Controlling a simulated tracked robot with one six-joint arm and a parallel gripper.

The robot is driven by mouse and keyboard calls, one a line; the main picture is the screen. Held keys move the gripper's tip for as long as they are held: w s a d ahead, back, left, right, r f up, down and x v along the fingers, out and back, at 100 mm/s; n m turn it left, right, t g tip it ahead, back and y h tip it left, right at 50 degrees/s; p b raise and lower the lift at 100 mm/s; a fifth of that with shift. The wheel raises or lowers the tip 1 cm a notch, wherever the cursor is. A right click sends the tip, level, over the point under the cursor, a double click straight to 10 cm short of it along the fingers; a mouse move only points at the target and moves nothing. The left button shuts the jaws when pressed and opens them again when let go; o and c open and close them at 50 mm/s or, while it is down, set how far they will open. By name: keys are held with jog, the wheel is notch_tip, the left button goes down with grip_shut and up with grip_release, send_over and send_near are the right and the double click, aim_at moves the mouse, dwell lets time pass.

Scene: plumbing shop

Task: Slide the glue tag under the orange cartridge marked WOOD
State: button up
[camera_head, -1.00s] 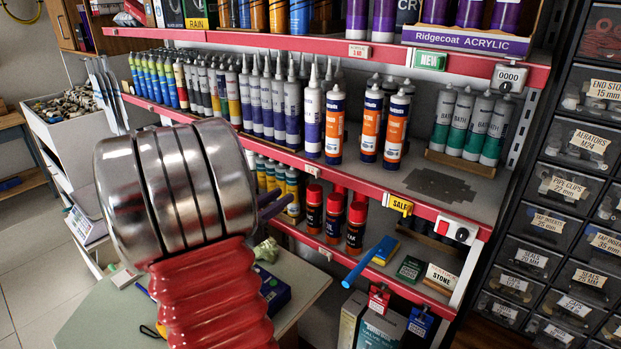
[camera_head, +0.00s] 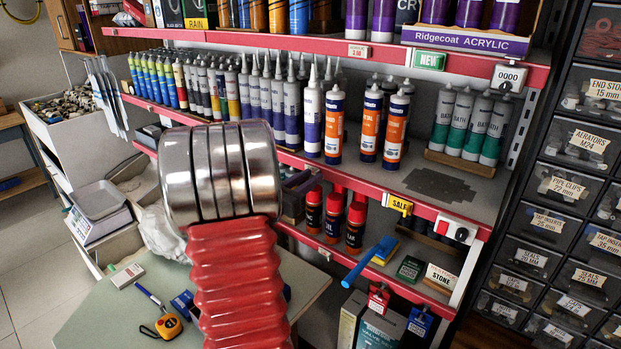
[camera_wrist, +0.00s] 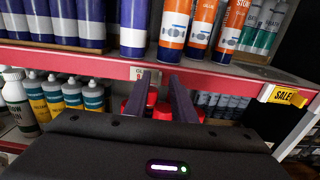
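A small pale tag (camera_wrist: 146,73), its print only partly readable as "GL", sits on the red shelf edge (camera_wrist: 60,54) in the wrist view. It is below a purple-and-white cartridge (camera_wrist: 134,30), left of the orange cartridges (camera_wrist: 174,25). The orange cartridges also stand on the middle shelf in the head view (camera_head: 370,125); I cannot read which says WOOD. In the wrist view my gripper (camera_wrist: 154,80) points at the shelf edge, its two dark fingers apart, with the tag between or just beyond their tips. Contact cannot be told. In the head view my arm hides most of the gripper.
A yellow SALE tag (camera_head: 400,205) and a red-and-white box (camera_head: 456,230) sit on the same edge, farther right. Red-capped cans (camera_head: 333,215) stand on the shelf below. A blue-handled tool (camera_head: 370,260) juts out below. Drawers (camera_head: 545,222) stand at right.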

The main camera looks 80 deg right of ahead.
jog(key=shift+s+d, duration=0.2)
jog(key=shift+d, duration=0.3)
grip_shut()
dwell(1.2)
